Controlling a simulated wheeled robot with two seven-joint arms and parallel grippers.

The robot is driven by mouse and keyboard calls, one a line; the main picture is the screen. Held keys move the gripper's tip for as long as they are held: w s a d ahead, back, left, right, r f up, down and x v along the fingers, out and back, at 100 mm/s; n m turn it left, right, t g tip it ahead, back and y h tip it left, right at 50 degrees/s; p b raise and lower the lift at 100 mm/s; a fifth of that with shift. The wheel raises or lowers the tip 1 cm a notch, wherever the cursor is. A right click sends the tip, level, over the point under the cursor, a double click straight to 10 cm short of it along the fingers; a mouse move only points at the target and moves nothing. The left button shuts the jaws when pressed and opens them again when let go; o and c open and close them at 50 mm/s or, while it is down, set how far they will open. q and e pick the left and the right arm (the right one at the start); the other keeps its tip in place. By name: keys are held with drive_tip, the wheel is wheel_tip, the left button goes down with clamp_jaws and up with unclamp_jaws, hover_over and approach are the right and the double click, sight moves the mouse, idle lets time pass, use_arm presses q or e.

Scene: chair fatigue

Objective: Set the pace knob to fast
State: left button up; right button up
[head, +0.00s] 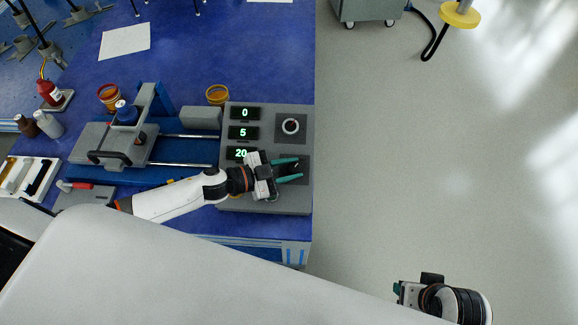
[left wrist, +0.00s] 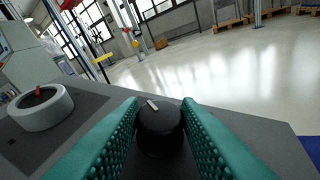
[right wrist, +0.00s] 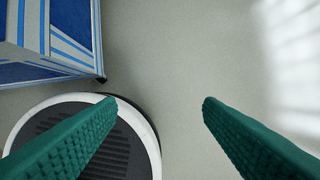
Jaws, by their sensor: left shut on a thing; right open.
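The grey control box (head: 262,206) sits at the table's right edge, with green displays reading 0, 5 and 20. My left gripper (head: 299,169) is shut on a black round knob (left wrist: 160,130) on the box's lower right panel. The knob has a pale pointer mark on top, tilted up and left in the left wrist view. The gripper mostly hides this knob in the head view, and no scale marks are readable. Another dial with a white ring (head: 290,126) stands above it; a red pointer shows in the left wrist view (left wrist: 40,108). My right gripper (right wrist: 158,103) is open and empty over the floor.
A blue and grey sliding rig (head: 120,140) stands left of the box on the blue table (head: 220,50). Amber jars (head: 217,94) and bottles (head: 48,124) stand around it.

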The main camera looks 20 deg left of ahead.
use_arm(q)
drive_tip(key=o, duration=1)
drive_tip(key=shift+s+a, duration=0.25)
drive_tip(key=p+v, duration=0.1)
drive_tip(key=v, duration=1)
drive_tip(key=shift+a+r+p, duration=0.1)
drive_tip(key=shift+r+p, duration=0.1)
drive_tip(key=shift+p, duration=0.1)
use_arm(e)
drive_tip(key=x, duration=0.3)
drive_tip(key=s+x, duration=0.1)
drive_tip(key=x, duration=0.1)
drive_tip(key=shift+w+f, duration=0.15)
drive_tip(key=shift+f, duration=0.3)
